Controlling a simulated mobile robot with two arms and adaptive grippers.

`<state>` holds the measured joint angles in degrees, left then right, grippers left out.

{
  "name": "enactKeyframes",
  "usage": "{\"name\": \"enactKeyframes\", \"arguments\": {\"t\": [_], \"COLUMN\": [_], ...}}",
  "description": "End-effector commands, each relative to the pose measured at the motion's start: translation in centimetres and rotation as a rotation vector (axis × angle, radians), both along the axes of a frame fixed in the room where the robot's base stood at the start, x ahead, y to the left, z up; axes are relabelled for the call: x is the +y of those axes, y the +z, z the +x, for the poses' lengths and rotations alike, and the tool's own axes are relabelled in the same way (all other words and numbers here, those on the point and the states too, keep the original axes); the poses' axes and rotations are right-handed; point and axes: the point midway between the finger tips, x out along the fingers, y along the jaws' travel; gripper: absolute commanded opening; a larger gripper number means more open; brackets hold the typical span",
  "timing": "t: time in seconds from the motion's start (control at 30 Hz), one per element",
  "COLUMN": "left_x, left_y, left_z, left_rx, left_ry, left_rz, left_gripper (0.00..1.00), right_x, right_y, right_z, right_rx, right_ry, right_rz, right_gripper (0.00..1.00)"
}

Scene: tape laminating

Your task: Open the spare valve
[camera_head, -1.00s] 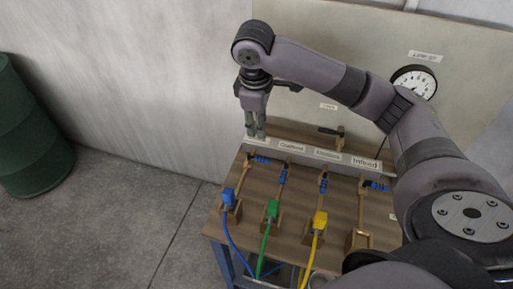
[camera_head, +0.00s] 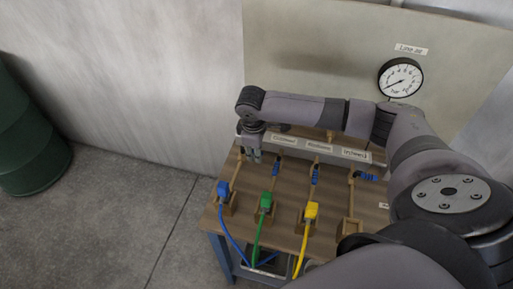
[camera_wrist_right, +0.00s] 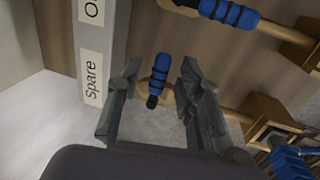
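The spare valve's blue ribbed handle (camera_wrist_right: 158,76) with a black tip shows in the right wrist view, between the two fingers of my right gripper (camera_wrist_right: 160,88). The fingers are apart, and I see a gap on either side of the handle. A label reading "Spare" (camera_wrist_right: 92,80) is on the pale rail to the left. In the head view my right gripper (camera_head: 251,157) points down over the left end of the wooden bench (camera_head: 240,190) and hides the spare valve. My left gripper is not in view.
Other blue-handled valves (camera_head: 276,168) stand to the right along the labelled rail (camera_head: 293,141); the nearest handle (camera_wrist_right: 230,12) shows top right in the wrist view. Blue (camera_head: 223,189), green (camera_head: 266,201) and yellow (camera_head: 311,210) hose connectors sit in front. A gauge (camera_head: 401,78) is on the backboard.

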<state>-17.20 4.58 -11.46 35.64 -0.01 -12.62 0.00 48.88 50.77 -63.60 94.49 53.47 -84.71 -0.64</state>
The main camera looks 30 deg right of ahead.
Motion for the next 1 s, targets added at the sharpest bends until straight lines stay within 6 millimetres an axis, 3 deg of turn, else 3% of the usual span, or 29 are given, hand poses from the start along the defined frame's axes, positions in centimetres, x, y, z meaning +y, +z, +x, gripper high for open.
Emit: {"name": "enactKeyframes", "arguments": {"t": [0.27,0.77,1.0], "left_x": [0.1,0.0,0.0], "left_y": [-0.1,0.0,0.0], "left_z": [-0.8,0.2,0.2], "left_rx": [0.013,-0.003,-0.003], "left_ry": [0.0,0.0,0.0], "left_rz": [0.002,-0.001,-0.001], "left_gripper": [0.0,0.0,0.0], "right_x": [0.0,0.0,0.0], "right_y": [-0.2,-0.1,-0.1], "right_z": [0.0,0.0,0.0], "right_rx": [0.0,0.0,0.0], "right_ry": [0.0,0.0,0.0], "right_rz": [0.0,0.0,0.0], "right_gripper": [0.33,0.0,0.0]}}
